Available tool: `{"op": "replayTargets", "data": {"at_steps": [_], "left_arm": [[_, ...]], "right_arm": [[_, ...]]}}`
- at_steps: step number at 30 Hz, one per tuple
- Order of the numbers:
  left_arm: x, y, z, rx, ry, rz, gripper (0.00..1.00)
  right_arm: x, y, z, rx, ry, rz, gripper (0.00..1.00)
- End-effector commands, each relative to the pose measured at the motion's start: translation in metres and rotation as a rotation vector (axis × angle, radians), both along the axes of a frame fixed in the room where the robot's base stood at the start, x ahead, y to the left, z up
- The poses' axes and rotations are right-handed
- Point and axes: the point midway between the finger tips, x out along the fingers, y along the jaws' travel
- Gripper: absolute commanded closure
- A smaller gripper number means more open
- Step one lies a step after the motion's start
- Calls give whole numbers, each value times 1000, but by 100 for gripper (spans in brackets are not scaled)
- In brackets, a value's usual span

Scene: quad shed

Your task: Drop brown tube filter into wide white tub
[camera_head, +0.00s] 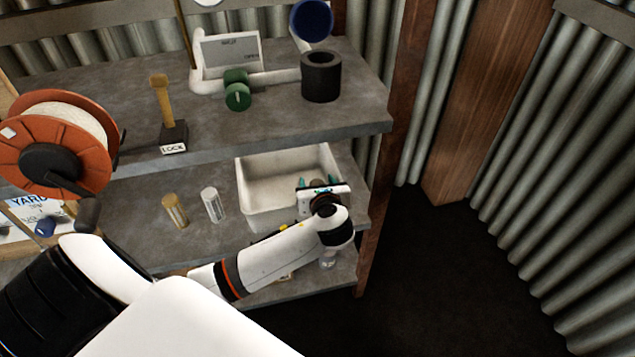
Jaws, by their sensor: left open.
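A brown tube filter (175,211), yellowish brown and ribbed, stands on the middle shelf, left of a similar white cylinder (212,204). The wide white tub (264,216) is on the same shelf, to the right of both, open at the top. My left gripper (318,183) is open at the right part of the tub, well away from the brown filter on the shelf. A small greyish-brown shape shows between its teal fingertips; I cannot tell what it is. The gripper and wrist hide the tub's right front corner. My right gripper is not in view.
The upper shelf (235,123) overhangs the back of the middle one. It holds an orange cable reel (56,143), a lock stand (174,136), a green roll (237,90) and a black cylinder (321,77). A wooden post (386,130) stands right of the tub.

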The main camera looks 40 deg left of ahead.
Motion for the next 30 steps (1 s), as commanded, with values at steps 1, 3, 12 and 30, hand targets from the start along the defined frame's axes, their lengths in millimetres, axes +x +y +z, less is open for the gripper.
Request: {"op": "replayTargets", "data": {"at_steps": [1,3,12,30], "left_arm": [[0,0,1,-1,-1,0,45],[0,0,3,-1,-2,1,45],[-30,-31,33,-4,2,-3,45],[-88,-80,40,-153,-29,53,45]], "right_arm": [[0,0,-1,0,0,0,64],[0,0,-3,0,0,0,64],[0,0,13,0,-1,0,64],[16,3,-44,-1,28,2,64]]}}
